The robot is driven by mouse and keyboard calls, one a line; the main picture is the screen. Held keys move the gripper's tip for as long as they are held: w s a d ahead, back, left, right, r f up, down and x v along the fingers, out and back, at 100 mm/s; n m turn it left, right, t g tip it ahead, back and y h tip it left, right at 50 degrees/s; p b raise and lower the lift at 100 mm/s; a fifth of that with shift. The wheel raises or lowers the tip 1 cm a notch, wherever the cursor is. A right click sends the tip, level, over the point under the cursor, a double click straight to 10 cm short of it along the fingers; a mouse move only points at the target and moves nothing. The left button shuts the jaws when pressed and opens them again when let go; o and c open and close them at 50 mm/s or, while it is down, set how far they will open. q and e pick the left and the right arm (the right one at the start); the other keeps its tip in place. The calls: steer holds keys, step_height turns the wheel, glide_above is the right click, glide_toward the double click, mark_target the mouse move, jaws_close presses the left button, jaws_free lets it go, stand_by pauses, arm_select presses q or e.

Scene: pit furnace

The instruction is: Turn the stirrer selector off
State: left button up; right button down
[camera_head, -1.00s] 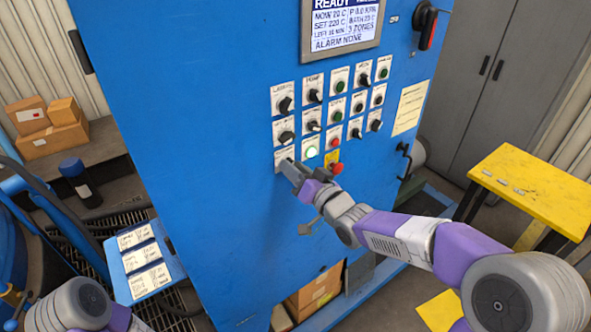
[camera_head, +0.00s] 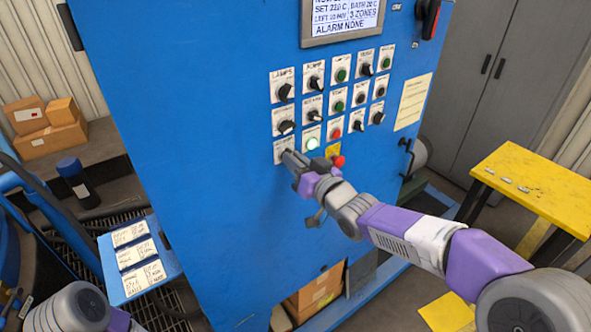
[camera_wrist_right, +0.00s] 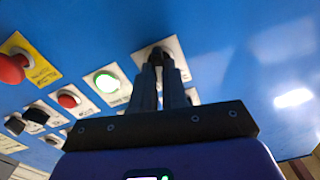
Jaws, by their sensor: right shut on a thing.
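The selector at the bottom left of the blue panel has a white plate (camera_head: 281,147) whose label is too small to read. My right gripper (camera_head: 287,156) is at this plate and covers most of it. In the right wrist view the two fingers of my right gripper (camera_wrist_right: 160,72) are shut on the selector's dark knob (camera_wrist_right: 155,56), in front of its white plate (camera_wrist_right: 176,47). The knob's pointing direction is hidden by the fingers. My left arm shows at the lower left of the head view, but its gripper is out of frame.
Right of the plate are a lit green button (camera_head: 312,143) and a red mushroom button (camera_head: 338,161), close to my right gripper. Several knobs and buttons fill the rows above, under a display (camera_head: 343,18). A yellow table (camera_head: 535,190) stands at the right.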

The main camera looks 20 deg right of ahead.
steer(key=shift+a+f+n+b, duration=0.1)
steer(key=shift+a+n+b, duration=0.05)
steer(key=shift+n+b, duration=3.75)
steer(key=shift+n+p, duration=0.35)
steer(key=shift+n, duration=0.25)
steer(key=c, duration=1.2)
jaws_free()
steer(key=shift+o, duration=0.2)
steer(key=shift+s, duration=0.15)
steer(key=p+v, duration=0.1)
steer(key=v, duration=0.6)
steer(key=shift+s+p, duration=0.2)
steer(key=shift+p, duration=0.1)
